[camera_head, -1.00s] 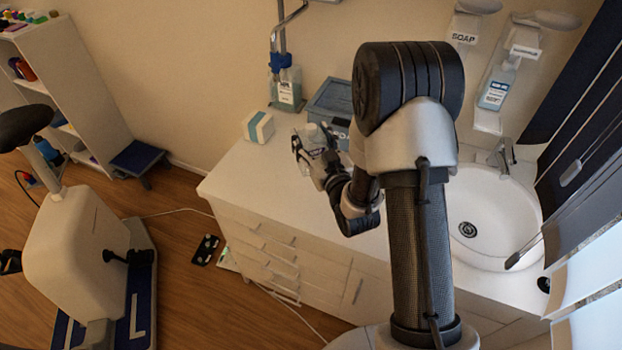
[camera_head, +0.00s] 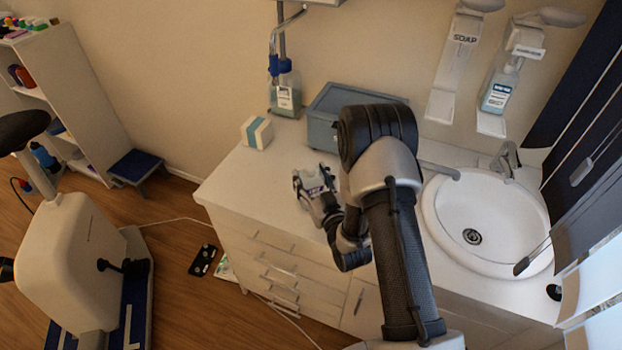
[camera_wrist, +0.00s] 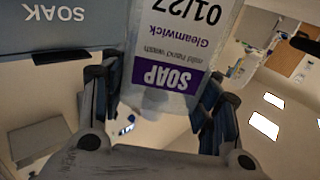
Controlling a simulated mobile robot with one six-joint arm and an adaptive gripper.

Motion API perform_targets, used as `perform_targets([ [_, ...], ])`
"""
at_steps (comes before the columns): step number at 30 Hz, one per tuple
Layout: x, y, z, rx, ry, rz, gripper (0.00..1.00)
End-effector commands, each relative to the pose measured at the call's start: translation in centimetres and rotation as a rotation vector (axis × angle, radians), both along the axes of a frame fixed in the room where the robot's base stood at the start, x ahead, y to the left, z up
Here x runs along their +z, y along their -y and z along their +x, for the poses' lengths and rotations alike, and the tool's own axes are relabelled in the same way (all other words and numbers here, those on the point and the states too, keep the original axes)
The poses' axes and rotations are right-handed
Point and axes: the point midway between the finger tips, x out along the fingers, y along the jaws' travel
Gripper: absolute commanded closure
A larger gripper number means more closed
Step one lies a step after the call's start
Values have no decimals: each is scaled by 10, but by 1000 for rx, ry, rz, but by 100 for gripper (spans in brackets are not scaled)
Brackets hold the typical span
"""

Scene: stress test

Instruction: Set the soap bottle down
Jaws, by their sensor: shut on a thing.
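The soap bottle (camera_wrist: 160,92) is clear with a white and purple label reading SOAP and Gleamwick. In the wrist view it sits between the two fingers of my gripper (camera_wrist: 162,100), which is shut on it. In the head view my gripper (camera_head: 314,181) is over the white counter (camera_head: 245,178), in front of the blue-grey box and left of my arm. The bottle is hard to make out there, and whether its base touches the counter cannot be told.
The blue-grey box (camera_head: 322,132) stands behind my gripper; its SOAK label shows in the wrist view. A white-and-teal carton (camera_head: 257,132) and a pump bottle (camera_head: 286,97) stand at the back left. The sink (camera_head: 490,215) is at right. The counter's front left is clear.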

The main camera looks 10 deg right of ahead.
Motion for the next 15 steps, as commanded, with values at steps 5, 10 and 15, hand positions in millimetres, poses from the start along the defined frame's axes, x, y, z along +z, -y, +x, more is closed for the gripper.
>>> perform_targets([
  [5,-3,0,0,0,-1,0,66],
  [10,-3,0,0,0,-1,0,37],
  [15,-3,0,0,0,-1,0,25],
])
